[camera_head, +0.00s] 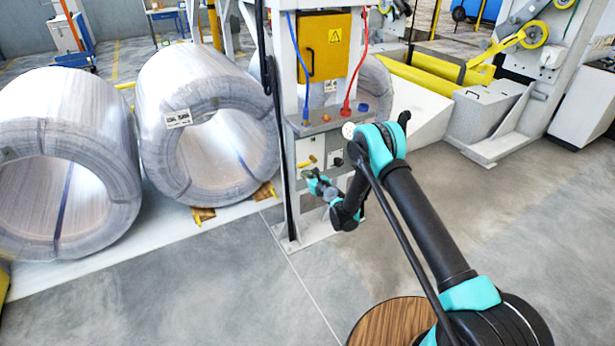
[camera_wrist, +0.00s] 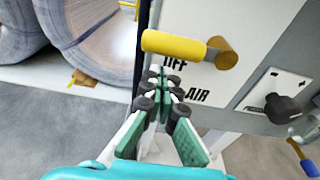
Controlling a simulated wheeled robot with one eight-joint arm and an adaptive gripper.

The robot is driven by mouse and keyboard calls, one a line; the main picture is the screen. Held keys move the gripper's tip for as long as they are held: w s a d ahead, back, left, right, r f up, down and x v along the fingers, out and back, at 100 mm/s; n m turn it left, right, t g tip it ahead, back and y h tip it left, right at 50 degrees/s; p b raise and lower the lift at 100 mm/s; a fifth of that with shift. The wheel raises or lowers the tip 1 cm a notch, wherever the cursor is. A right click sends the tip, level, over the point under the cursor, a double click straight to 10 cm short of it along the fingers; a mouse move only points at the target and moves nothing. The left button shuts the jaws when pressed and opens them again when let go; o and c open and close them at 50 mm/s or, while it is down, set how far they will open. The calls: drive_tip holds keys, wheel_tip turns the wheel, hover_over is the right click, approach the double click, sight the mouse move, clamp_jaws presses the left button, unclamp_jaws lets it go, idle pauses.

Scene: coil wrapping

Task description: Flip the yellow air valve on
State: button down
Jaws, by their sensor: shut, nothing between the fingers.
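The yellow air valve (camera_wrist: 176,46) is on a pale panel (camera_wrist: 262,25) in the wrist view. Its handle lies about level, pointing left from its round pivot, above the printed words OFF and AIR. It also shows small in the head view (camera_head: 306,162). My gripper (camera_wrist: 163,84) is shut and empty, its fingertips just below the handle and partly covering the OFF lettering. I cannot tell whether the tips touch the handle. In the head view my gripper (camera_head: 309,174) is just below the valve, in front of the column's lower panel.
A black knob (camera_wrist: 283,108) on a separate plate is right of the valve. Above are a yellow electrical box (camera_head: 327,48), a blue hose (camera_head: 299,60) and a red hose (camera_head: 357,65). Large wrapped coils (camera_head: 165,95) stand left. Open floor lies in front.

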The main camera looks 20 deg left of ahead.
drive_tip(key=shift+d+r, duration=0.1)
drive_tip(key=shift+r, duration=0.65)
drive_tip(key=shift+r, duration=0.1)
